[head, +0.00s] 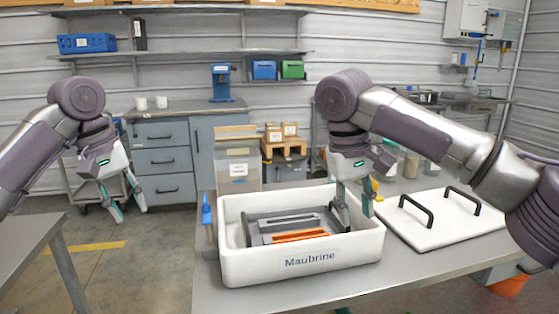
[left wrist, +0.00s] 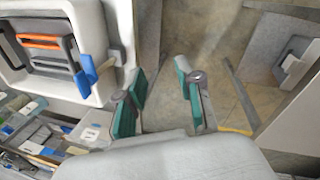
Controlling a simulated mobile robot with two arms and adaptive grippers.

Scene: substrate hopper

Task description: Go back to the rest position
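My left gripper (head: 129,208) hangs open and empty over the floor, left of the table. In the left wrist view its fingers (left wrist: 160,98) stand apart with only floor between them. My right gripper (head: 356,214) points down at the right end of the white bin (head: 300,271) marked "Maubrine". Its fingers look spread, with the lower tips at or inside the bin; whether they touch anything is unclear. In the bin lies a grey frame-like part (head: 262,222) with an orange strip (head: 300,236).
The bin stands on a grey table (head: 235,297). A white lid (head: 455,222) with two black handles lies right of it. A blue-handled tool (head: 206,212) is at the bin's left side. Another table (head: 25,240) stands at the left, with floor between.

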